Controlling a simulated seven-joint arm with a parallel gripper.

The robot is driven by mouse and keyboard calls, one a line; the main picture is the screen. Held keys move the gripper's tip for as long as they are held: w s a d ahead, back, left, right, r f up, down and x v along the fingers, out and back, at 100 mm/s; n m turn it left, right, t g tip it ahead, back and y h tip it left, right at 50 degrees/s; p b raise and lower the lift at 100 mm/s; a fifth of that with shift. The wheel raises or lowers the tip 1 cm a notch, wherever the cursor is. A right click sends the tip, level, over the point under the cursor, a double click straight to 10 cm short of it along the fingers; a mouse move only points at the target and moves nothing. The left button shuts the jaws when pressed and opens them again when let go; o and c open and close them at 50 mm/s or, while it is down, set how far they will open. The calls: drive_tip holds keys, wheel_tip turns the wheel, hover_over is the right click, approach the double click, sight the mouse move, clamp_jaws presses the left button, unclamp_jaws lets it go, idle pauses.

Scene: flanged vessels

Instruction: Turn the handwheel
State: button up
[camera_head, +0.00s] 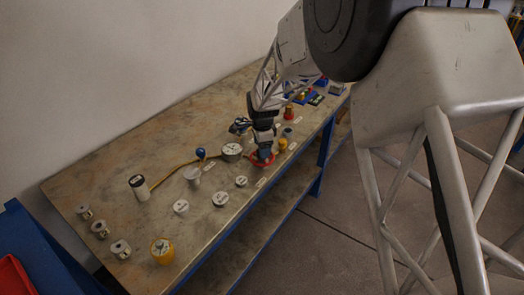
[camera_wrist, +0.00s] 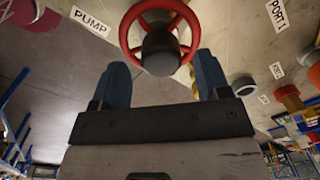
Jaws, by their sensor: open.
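The red handwheel (camera_wrist: 187,18) has a round rim, spokes and a dark grey hub (camera_wrist: 160,52). In the wrist view it is at the top centre, just beyond my gripper. My gripper (camera_wrist: 163,75) is open, with one blue finger on each side below the hub. The fingertips are near the rim, and I cannot tell whether they touch it. In the head view the red handwheel (camera_head: 270,161) shows only in part, under my gripper (camera_head: 263,156), which points down over it and hides much of it.
A grey flanged vessel (camera_head: 232,150) stands close left of the handwheel. A yellow fitting (camera_head: 282,145) and a red one (camera_head: 289,114) stand behind it. A blue-knobbed valve (camera_head: 201,153) sits on a yellow pipe.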

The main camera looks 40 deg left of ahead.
drive_tip(key=shift+r, duration=2.55)
drive_tip(key=shift+d, duration=0.1)
